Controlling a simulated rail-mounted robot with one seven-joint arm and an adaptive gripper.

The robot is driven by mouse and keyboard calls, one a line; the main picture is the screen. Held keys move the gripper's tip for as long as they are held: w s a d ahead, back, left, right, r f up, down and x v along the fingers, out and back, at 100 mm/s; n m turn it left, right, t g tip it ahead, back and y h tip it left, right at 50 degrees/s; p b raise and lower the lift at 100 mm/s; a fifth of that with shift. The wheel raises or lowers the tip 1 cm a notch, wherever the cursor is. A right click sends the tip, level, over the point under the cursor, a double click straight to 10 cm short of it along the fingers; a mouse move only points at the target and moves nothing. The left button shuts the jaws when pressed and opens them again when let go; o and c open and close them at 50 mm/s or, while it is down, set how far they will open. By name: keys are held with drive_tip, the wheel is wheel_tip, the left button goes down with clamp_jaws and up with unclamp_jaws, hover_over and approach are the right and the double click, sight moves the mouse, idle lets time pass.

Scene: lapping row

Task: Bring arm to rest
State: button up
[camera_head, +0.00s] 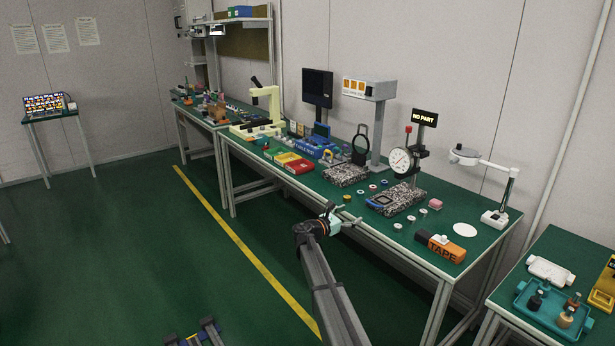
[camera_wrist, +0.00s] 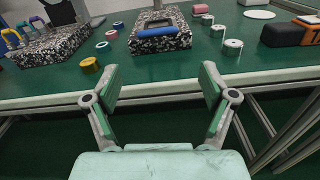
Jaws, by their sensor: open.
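My gripper (camera_head: 342,216) is at the end of my arm, in front of the long green-topped bench (camera_head: 335,192), near its front edge. In the wrist view my gripper (camera_wrist: 157,85) is open, with its two green-padded fingers spread wide and nothing between them. Behind the fingertips are the bench's pale front edge and the dark space below it. The fingers appear apart from the objects on the bench.
A speckled block with a dial gauge (camera_head: 400,161) stands on the bench beyond my gripper. Small rings and spools lie around it, including a yellow ring (camera_wrist: 91,65). An orange and black tape box (camera_head: 440,248) is to the right. The floor left of the bench is open.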

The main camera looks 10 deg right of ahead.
drive_tip(key=s+a+f+m+g+y+p, duration=0.15)
drive_tip(key=s+f+m+g+y, duration=0.25)
drive_tip(key=s+f+m, duration=0.8)
drive_tip(key=s+a+f+m+g+y, duration=0.2)
drive_tip(key=s+f+m+g+y, duration=0.15)
drive_tip(key=s+f, duration=1.55)
drive_tip(key=s+a+f+m+g+y+p, duration=0.1)
drive_tip(key=s+a+f+m+g+y, duration=0.1)
drive_tip(key=s, duration=1.3)
drive_tip(key=s+a+f+m+g+y+p, duration=0.2)
drive_tip(key=s+a+f+m+g+y, duration=0.1)
drive_tip(key=s, duration=1.2)
drive_tip(key=s+a+f+m+g+y+p, duration=0.1)
drive_tip(key=s+a+f+m+g+y, duration=0.1)
drive_tip(key=s, duration=1.4)
drive_tip(key=shift+a+f+g+y+p, duration=0.3)
drive_tip(key=shift+a+g+y, duration=0.25)
drive_tip(key=shift+a+g, duration=0.15)
